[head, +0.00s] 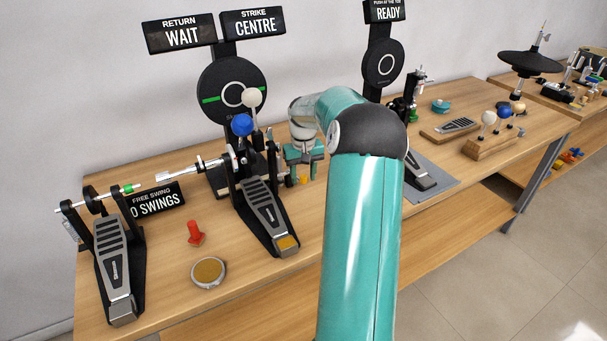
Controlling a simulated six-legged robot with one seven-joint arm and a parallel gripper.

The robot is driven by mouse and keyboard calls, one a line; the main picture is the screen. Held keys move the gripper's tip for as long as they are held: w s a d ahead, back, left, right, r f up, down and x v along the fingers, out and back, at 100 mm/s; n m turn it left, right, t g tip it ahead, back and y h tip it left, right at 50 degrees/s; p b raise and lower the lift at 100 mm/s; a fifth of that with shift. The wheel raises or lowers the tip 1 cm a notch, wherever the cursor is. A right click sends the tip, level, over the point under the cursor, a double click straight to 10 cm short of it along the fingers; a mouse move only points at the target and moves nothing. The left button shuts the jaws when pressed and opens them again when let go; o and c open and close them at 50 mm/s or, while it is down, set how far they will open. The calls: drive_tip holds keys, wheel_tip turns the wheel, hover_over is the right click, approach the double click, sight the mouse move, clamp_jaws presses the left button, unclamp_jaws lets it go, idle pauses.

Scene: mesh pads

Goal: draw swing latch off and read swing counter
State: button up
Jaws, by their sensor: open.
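The swing counter (156,201) is a black sign at the left reading "FREE SWING" and "0 SWINGS"; its left edge is partly covered. Which part is the swing latch I cannot tell for sure. My gripper (304,164) is open, pointing down right of the middle pedal (266,212), well to the right of the counter. Its fingertips are close to a small yellow part (304,180), and contact cannot be told.
Signs read "RETURN WAIT" (181,33) and "STRIKE CENTRE" (254,22); another reads "READY" (387,11). A red piece (195,233) and a round pad (208,272) lie on the wooden bench. A rack of coloured balls (492,141) stands right. My arm hides the bench's middle.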

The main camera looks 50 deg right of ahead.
clamp_jaws()
